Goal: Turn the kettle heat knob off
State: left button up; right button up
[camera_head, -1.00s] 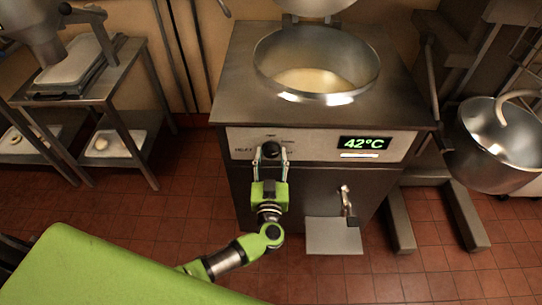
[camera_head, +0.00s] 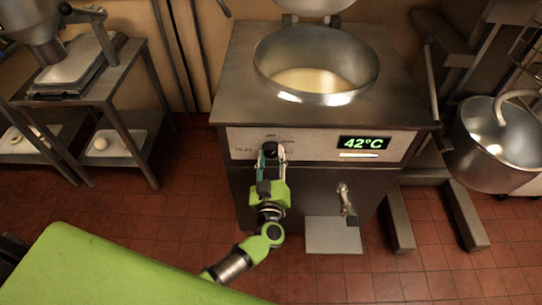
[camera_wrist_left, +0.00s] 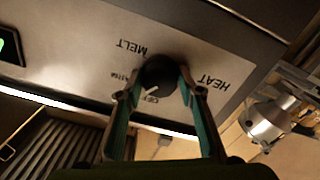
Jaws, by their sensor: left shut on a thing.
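The black round heat knob (camera_head: 270,149) sits on the kettle's front panel, left of the green 42°C display (camera_head: 364,143). In the left wrist view the knob (camera_wrist_left: 158,76) has a white pointer line, aimed toward a small, partly hidden label. The words MELT and HEAT are printed around it, upside down in this view. My left gripper (camera_head: 268,160) is shut on the knob. Its two fingers are on opposite sides of the knob in the left wrist view (camera_wrist_left: 161,90). My right gripper is not in view.
The kettle (camera_head: 228,80) is open at the top with pale liquid inside. A tap (camera_head: 345,199) and a small plate (camera_head: 333,236) are low on its front. A steel mixing bowl (camera_head: 497,135) is at right, a steel table (camera_head: 95,85) at left.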

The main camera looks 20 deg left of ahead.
pick_arm(q)
jog(key=n+b, duration=0.1)
jog(key=n, duration=0.3)
jog(key=shift+n, duration=0.3)
jog(key=shift+r+n+b, duration=0.15)
jog(key=shift+n+b, duration=0.15)
jog(key=shift+n, duration=1)
jog(key=o, duration=1.1)
jog(key=shift+w, duration=0.1)
jog(key=shift+s+d, duration=0.1)
jog(key=shift+s, duration=0.15)
jog(key=v, duration=1.1)
jog(key=shift+s+d, duration=0.1)
jog(key=shift+s, duration=0.15)
